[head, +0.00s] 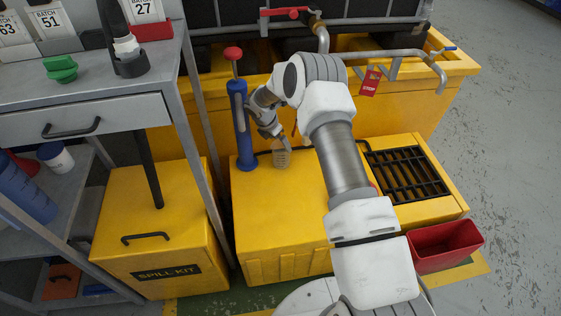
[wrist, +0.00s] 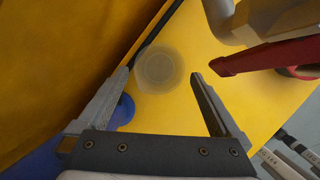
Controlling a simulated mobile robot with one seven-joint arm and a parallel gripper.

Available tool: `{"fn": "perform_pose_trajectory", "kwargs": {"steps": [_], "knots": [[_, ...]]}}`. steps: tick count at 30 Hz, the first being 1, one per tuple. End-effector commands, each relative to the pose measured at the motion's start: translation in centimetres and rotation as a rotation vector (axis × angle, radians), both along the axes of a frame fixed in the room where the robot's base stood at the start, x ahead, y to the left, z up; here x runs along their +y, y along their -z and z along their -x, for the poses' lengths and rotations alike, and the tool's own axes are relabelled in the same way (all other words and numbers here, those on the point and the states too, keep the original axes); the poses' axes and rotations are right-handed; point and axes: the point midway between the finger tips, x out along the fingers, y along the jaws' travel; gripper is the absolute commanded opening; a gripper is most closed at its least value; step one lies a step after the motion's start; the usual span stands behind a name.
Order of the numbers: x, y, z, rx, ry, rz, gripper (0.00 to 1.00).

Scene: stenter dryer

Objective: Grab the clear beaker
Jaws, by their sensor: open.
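The clear beaker (head: 281,159) is a small see-through cup standing on the yellow cabinet top (head: 268,205). In the wrist view it shows from above as a pale round shape (wrist: 157,68). My gripper (head: 284,141) is over the beaker, partly hiding it in the head view. In the wrist view my gripper (wrist: 160,75) is open, with one finger on each side of the beaker. The gap between the fingers looks empty; I cannot tell how high the fingertips are relative to the rim.
A blue cylinder (head: 242,130) with a red knob stands just left of the beaker. Behind is a yellow containment tub (head: 400,110) with pipes. A black grate (head: 407,174) and red bin (head: 445,245) are right. A grey workbench (head: 95,120) and spill kit box (head: 160,230) are left.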

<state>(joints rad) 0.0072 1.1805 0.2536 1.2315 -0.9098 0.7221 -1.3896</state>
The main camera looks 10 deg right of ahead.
Motion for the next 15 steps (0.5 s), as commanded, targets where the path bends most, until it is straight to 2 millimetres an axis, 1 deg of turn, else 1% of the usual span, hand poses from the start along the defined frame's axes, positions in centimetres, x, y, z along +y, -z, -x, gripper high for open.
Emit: {"fn": "perform_pose_trajectory", "kwargs": {"steps": [1,8,15], "knots": [[-0.1,1.4,-0.1,0.007,-0.015,0.008,1.00],[-0.6,3.6,-0.4,0.019,-0.041,0.022,1.00],[-1.4,6.3,-1.0,0.018,-0.039,0.021,1.00]]}}
